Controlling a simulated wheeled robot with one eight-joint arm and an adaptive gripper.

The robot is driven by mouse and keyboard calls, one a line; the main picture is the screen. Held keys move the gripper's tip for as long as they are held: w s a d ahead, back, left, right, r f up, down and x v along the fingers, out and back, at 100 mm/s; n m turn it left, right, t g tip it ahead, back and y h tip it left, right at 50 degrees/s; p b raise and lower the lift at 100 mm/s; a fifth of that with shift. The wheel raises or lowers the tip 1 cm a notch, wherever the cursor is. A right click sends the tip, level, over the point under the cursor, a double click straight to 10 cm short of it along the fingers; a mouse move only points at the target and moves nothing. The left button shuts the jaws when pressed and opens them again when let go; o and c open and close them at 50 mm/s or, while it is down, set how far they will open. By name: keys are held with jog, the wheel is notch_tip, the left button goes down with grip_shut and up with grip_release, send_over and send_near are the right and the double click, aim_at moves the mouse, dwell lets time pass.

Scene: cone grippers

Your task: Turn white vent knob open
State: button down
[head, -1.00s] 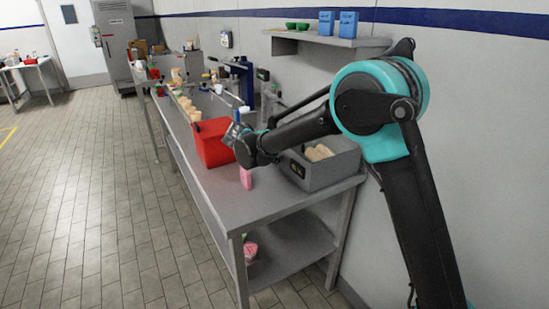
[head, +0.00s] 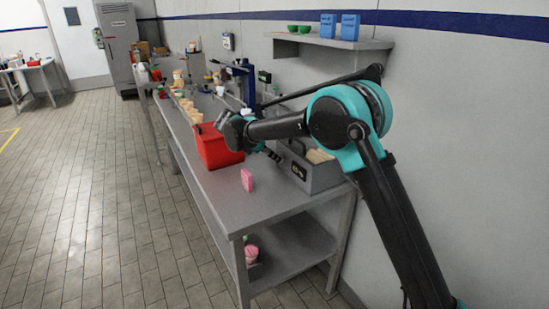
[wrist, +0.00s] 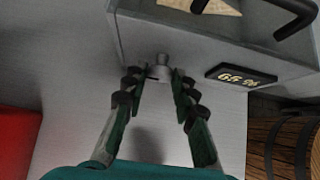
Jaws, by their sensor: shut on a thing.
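The vent knob (wrist: 160,69) is a small pale grey knob on the side wall of a grey metal box (wrist: 185,48); it shows in the wrist view. My gripper (wrist: 159,80) has its two dark ribbed fingers on either side of the knob and is shut on it. In the head view, my gripper (head: 274,155) reaches the left side of the box (head: 322,179), and the knob cannot be made out there. The box holds tan items (head: 318,155) and carries a black display (wrist: 241,76) reading 65%.
A red bin (head: 216,148) stands left of the box on the steel table (head: 230,205). A pink block (head: 247,180) stands on the tabletop in front. A wooden barrel (wrist: 285,148) shows at the wrist view's right. The near tabletop is mostly clear.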

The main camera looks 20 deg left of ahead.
jog(key=c, duration=1.2)
grip_release()
jog(key=v, duration=1.2)
